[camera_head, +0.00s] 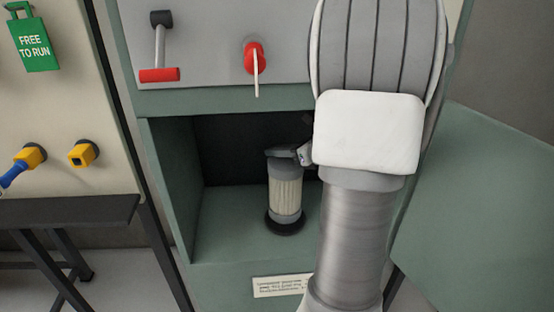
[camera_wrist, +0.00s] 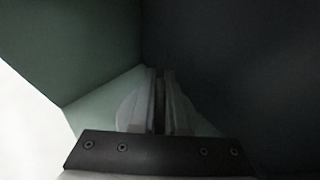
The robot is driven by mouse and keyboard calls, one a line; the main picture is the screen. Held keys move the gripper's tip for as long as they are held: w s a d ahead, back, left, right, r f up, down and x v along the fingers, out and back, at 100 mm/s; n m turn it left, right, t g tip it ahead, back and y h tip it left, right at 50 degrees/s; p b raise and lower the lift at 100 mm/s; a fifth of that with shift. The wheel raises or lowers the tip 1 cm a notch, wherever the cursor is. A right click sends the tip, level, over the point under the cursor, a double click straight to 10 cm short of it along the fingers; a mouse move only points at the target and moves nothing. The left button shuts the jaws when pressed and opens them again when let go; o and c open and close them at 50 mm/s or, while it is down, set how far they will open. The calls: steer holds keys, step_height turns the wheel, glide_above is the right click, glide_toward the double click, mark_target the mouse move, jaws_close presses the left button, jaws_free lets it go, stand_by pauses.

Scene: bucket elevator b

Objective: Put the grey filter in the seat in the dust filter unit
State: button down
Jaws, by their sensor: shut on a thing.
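The grey filter (camera_head: 286,194), a pale pleated cylinder with grey end caps, is upright inside the open compartment of the green dust filter unit (camera_head: 200,268). My gripper (camera_head: 284,154) is at its top, shut on the filter's upper part. The filter's lower end is at a dark round seat (camera_head: 285,226) on the compartment floor. I cannot tell whether it is fully down in it.
The unit's open green door (camera_head: 480,200) stands to the right. Above the opening are a red-handled lever (camera_head: 158,50) and a red switch (camera_head: 255,60). A dark table (camera_head: 70,210) stands left. The compartment's left floor is clear.

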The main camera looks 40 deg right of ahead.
steer(key=shift+s+f+b, duration=0.1)
steer(key=shift+f+b, duration=0.6)
steer(key=shift+f, duration=0.5)
steer(key=shift+f, duration=0.25)
steer(key=c, duration=0.9)
jaws_free()
steer(key=shift+r, duration=0.15)
steer(key=shift+s+r, duration=0.1)
steer(key=shift+r, duration=0.1)
steer(key=p+v, duration=0.2)
steer(key=v, duration=0.9)
steer(key=shift+s+d+p, duration=0.1)
steer(key=shift+s+p, duration=0.3)
